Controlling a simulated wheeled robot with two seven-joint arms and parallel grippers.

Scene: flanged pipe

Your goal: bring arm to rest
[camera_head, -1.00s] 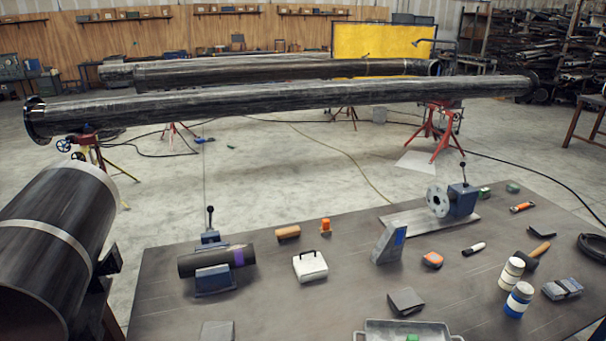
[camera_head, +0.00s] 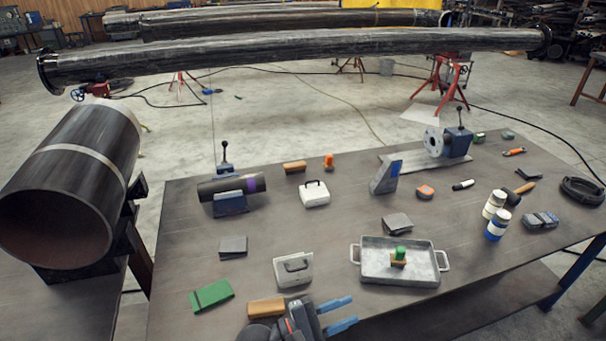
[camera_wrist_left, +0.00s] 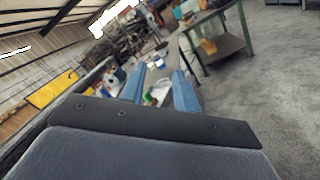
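My left gripper (camera_head: 340,314) shows at the bottom of the head view, near the table's front edge. Its two blue fingers point right and stand apart with nothing between them. The left wrist view also shows the fingers (camera_wrist_left: 163,90) spread and empty, with the tray and other table items beyond them. My right gripper is in neither view.
The workbench (camera_head: 330,235) holds a metal tray (camera_head: 378,272) with a green-topped item, a wooden-coloured block (camera_head: 266,308) beside my left gripper, a white case (camera_head: 293,269) and a green block (camera_head: 211,294). A large pipe (camera_head: 75,185) stands left.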

